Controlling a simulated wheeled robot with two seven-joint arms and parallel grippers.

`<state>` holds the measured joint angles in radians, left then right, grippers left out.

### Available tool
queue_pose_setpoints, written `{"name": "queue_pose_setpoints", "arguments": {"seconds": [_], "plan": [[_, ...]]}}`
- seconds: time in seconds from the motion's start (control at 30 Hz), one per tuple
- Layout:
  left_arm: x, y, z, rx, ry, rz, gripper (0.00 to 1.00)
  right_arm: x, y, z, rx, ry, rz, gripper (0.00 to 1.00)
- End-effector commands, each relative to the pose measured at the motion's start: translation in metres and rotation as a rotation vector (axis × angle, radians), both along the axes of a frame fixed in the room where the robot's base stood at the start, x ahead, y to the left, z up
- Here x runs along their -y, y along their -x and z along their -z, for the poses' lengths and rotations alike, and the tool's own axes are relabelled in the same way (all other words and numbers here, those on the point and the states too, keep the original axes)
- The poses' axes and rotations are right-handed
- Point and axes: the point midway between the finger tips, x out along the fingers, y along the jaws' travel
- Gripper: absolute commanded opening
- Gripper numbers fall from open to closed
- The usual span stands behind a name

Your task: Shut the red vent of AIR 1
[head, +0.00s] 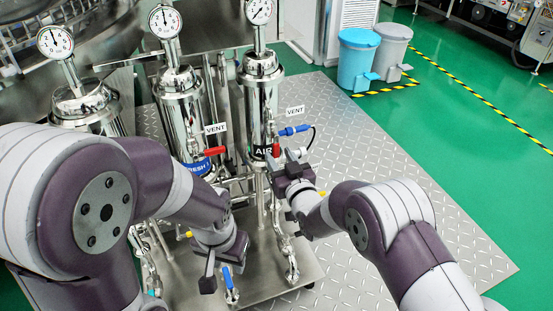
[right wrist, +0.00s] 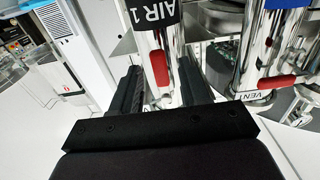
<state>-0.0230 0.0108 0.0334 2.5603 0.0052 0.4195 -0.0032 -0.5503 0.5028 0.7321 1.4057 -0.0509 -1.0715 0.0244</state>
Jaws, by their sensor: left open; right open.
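The AIR 1 housing (head: 262,100) is a shiny steel cylinder with a black AIR label (head: 263,151); the label reads AIR 1 in the right wrist view (right wrist: 150,12). Its red vent handle (head: 276,150) shows just below and right of the label, pointing down. In the right wrist view the red handle (right wrist: 159,68) lies lengthwise between my fingers. My right gripper (head: 282,168) is open, with one finger on each side of the handle; contact cannot be told. My left gripper (head: 224,270) is open and low, near a blue-handled valve (head: 228,279).
The neighbouring FRESH housing (head: 181,110) has its own red handle (head: 215,151) by a VENT sign, also in the right wrist view (right wrist: 275,82). A blue handle (head: 293,130) sticks out right of AIR 1. Pressure gauges (head: 165,22) stand on top. Metal floor plate at right is clear.

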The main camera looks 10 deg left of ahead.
Motion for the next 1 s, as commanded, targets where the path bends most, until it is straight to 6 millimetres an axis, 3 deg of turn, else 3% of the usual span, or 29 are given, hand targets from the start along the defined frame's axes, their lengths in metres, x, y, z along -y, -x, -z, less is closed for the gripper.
{"name": "queue_pose_setpoints", "arguments": {"seconds": [0.03,0.2,0.47,0.5,0.63,0.83,1.0], "plan": [[0.000,0.000,0.010,0.000,0.000,0.000,0.43,-0.005,-0.008,0.005,0.002,-0.001,0.000,0.45],[0.000,0.000,0.016,0.000,0.000,0.000,0.43,-0.016,-0.025,0.002,0.000,0.000,0.000,0.45],[0.000,0.000,0.015,0.001,0.000,0.000,0.43,-0.018,-0.028,-0.001,-0.001,0.001,0.001,0.45],[0.000,0.000,0.015,0.001,0.000,0.000,0.43,-0.018,-0.028,-0.001,-0.001,0.001,0.001,0.41],[0.000,0.000,0.015,0.001,0.000,0.000,0.43,-0.018,-0.028,-0.001,-0.002,0.001,0.001,0.00],[0.000,0.000,0.012,0.001,0.000,0.000,0.43,-0.016,-0.029,-0.002,0.017,0.029,0.001,0.00],[0.000,0.000,-0.001,0.001,0.000,0.000,0.43,-0.005,-0.036,-0.007,0.170,0.255,0.001,0.00]]}}
